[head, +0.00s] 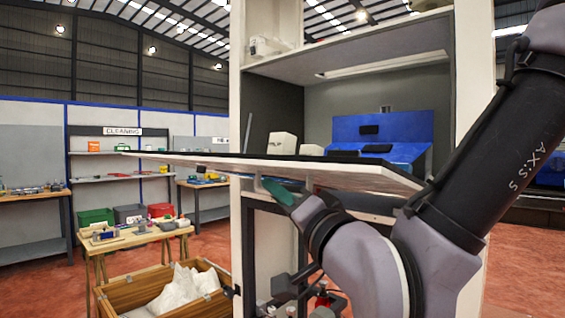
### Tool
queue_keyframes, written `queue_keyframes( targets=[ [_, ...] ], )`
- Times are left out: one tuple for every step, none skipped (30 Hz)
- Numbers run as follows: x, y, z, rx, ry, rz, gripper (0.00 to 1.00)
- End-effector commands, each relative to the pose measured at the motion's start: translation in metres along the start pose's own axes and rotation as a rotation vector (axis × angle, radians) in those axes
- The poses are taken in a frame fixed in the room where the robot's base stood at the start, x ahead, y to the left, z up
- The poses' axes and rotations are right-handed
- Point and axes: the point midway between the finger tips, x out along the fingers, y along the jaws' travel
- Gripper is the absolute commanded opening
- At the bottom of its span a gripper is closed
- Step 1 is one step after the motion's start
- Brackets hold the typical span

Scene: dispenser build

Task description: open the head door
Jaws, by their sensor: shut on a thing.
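The head door (290,170) is a pale panel with a dark upper edge. It lies nearly flat, sticking out from the front of the tall white dispenser cabinet (237,120). The upper compartment above it stands open, with its dark inside and a blue unit (385,138) showing. My gripper (272,187) is just under the door, with a teal part showing against its underside. It is shut on the door's underside; the fingertips and the exact grip spot are mostly hidden. My arm comes in from the right, in front of the cabinet.
A wooden crate (125,297) with white bags stands at the lower left beside the cabinet. A small wooden table (135,240) with parts is behind it. Shelves and workbenches line the back wall. Open red floor lies between.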

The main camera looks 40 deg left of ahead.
Motion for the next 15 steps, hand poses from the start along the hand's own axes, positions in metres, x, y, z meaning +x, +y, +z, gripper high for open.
queue_keyframes(
  targets=[
    [-0.001, 0.005, 0.005, -0.015, 0.001, -0.005, 0.00],
    [-0.002, 0.007, 0.007, -0.024, 0.001, -0.009, 0.00],
    [-0.003, 0.011, 0.010, -0.034, 0.001, -0.013, 0.00],
    [-0.004, 0.012, 0.012, -0.042, 0.002, -0.017, 0.00],
    [-0.005, 0.014, 0.014, -0.048, 0.003, -0.020, 0.00],
    [-0.006, 0.016, 0.017, -0.057, 0.003, -0.023, 0.00],
    [-0.006, 0.018, 0.018, -0.062, 0.003, -0.026, 0.00],
    [-0.007, 0.019, 0.019, -0.068, 0.004, -0.029, 0.00],
    [-0.007, 0.021, 0.021, -0.074, 0.004, -0.030, 0.00],
    [-0.008, 0.022, 0.022, -0.078, 0.005, -0.032, 0.00],
    [-0.008, 0.023, 0.023, -0.081, 0.005, -0.034, 0.00],
    [-0.009, 0.024, 0.024, -0.085, 0.005, -0.035, 0.00],
    [-0.009, 0.025, 0.024, -0.087, 0.006, -0.036, 0.00],
    [-0.009, 0.025, 0.024, -0.089, 0.006, -0.037, 0.00],
    [-0.009, 0.026, 0.025, -0.092, 0.006, -0.039, 0.00]
  ],
)
